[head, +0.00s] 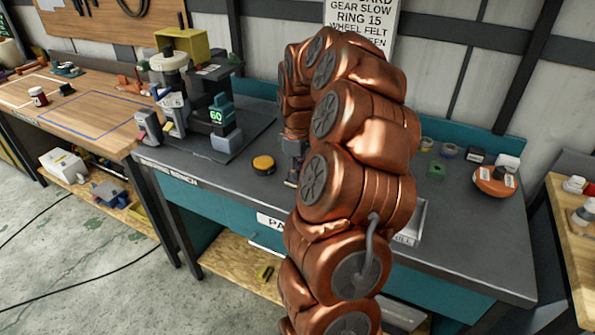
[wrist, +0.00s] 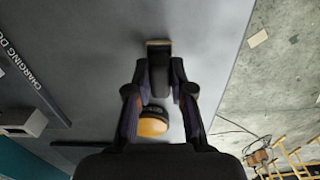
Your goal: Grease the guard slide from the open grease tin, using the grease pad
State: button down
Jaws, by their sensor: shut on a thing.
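My gripper (wrist: 158,80) is shut on a dark block with a tan far edge (wrist: 158,44), which looks like the grease pad. In the head view my gripper (head: 293,168) points down over the dark bench, partly hidden by my arm. A low round black tin with a yellow-orange top (head: 263,164) stands on the bench just left of my gripper; it looks like the grease tin. It also shows in the wrist view (wrist: 152,125), between the fingers and nearer the palm, apart from the held block. I cannot pick out the guard slide with certainty.
A grinding machine with a green "60" label (head: 219,114) stands left of the tin. Several small tins and an orange round container (head: 495,180) stand at the bench's right. A wooden-topped bench (head: 95,118) adjoins at left. Bare bench top surrounds the tin.

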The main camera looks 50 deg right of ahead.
jog(key=shift+f, duration=0.2)
jog(key=c, duration=0.9)
grip_release()
jog(key=shift+c, duration=0.2)
notch_tip(320, 180, up, 12)
